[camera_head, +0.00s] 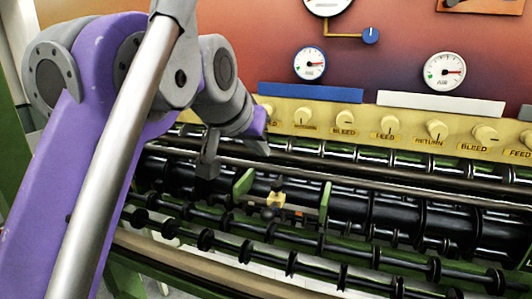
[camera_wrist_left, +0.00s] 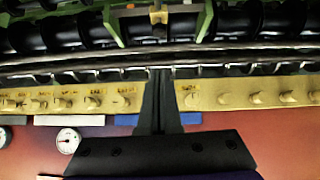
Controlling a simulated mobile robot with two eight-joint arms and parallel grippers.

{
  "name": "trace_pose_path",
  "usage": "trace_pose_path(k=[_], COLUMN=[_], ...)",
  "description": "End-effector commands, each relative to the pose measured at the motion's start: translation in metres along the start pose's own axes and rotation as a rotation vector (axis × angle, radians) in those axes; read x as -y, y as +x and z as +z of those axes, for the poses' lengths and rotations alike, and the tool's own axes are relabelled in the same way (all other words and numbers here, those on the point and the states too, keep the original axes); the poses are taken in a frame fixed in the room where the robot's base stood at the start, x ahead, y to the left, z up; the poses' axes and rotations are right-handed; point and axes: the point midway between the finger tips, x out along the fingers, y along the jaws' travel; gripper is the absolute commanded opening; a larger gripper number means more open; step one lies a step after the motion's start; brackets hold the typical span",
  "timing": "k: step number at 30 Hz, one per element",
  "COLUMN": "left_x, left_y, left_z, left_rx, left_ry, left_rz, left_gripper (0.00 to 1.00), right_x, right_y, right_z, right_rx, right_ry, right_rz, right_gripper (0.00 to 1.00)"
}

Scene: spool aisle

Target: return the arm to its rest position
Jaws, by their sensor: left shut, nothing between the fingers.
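My left arm (camera_head: 97,75), purple and grey, reaches in from the left in the head view. Its wrist bends down over the back of the roller machine. My left gripper (camera_head: 206,160) is dark grey and hangs above the black rollers, left of a green bracket with a yellow block. In the left wrist view the fingers of the left gripper (camera_wrist_left: 159,85) are together and empty, in front of the yellow knob panel. My right gripper is in neither view.
The roller machine (camera_head: 400,217) with black rollers and rails spreads below the arm. A green bracket (camera_head: 325,202) stands up among the rollers. The yellow panel (camera_head: 365,124) with several knobs runs behind, and gauges (camera_head: 445,71) hang on the red wall.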

Motion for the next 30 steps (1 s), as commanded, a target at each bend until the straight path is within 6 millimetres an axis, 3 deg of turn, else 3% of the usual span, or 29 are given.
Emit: trace_pose_path(k=[14, 19, 23, 26, 30], left_x=[0.001, 0.015, 0.038, 0.057, 0.079], left_y=[-0.008, 0.008, 0.037, 0.062, 0.094], left_z=[0.001, 0.021, 0.071, 0.127, 0.222], left_rx=[0.0, 0.023, 0.064, 0.101, 0.154], left_ry=[-0.001, -0.018, -0.05, -0.08, -0.122], left_rz=[-0.001, -0.025, -0.064, -0.097, -0.142], left_gripper=[0.0, 0.0, 0.0, 0.0, 0.0], right_x=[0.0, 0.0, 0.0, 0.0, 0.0], right_y=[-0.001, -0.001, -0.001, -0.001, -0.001], right_z=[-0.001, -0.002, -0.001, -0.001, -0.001], right_rx=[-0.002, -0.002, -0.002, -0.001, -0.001], right_ry=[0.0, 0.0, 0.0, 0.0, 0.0], right_rz=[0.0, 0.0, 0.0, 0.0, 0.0], right_gripper=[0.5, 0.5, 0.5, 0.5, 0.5])
